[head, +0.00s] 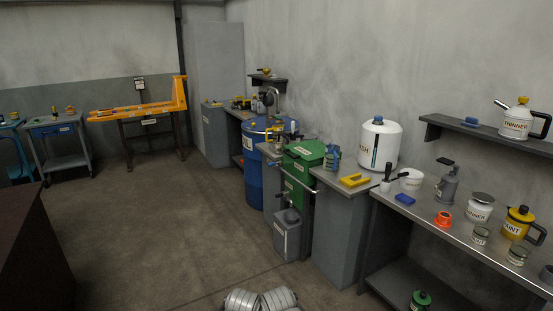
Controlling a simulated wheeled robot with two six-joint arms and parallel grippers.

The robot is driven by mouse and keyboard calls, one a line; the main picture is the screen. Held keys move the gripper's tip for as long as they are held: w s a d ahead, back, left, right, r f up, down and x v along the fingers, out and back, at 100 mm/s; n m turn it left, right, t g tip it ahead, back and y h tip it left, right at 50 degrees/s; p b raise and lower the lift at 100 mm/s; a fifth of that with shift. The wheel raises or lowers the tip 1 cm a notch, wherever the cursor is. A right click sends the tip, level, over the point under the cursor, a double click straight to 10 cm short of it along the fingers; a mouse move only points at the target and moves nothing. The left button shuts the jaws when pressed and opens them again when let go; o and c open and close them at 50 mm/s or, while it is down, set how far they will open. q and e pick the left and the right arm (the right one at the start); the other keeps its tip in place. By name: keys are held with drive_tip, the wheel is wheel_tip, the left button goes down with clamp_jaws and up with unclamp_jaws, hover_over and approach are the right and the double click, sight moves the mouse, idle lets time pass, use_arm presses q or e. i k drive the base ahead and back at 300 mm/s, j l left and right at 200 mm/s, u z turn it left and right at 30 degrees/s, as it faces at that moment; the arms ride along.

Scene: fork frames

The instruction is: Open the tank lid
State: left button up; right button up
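A green tank (298,175) with a green lid (305,149) stands against the right-hand wall, between a blue drum and a grey cabinet. The lid looks down on the tank. I cannot tell from the picture which tank the task means. Neither of my grippers can be made out in the head view.
A blue drum (253,182) stands left of the green tank, and a grey can (287,236) in front of it. A workbench (450,232) with cans and jars runs along the right. A dark block (30,245) fills the lower left. The middle floor (160,220) is clear.

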sight(309, 150)
drive_tip(key=i+l+z, duration=0.3)
drive_tip(key=i, duration=0.45)
drive_tip(key=i+z, duration=0.3)
drive_tip(key=i, duration=0.5)
drive_tip(key=i+u, duration=0.2)
drive_tip(key=i, duration=0.25)
drive_tip(key=i+l+u, duration=0.25)
drive_tip(key=i, duration=0.2)
drive_tip(key=i+l+u, duration=0.2)
drive_tip(key=i, duration=0.25)
drive_tip(key=i+l+u, duration=0.2)
drive_tip(key=i, duration=0.25)
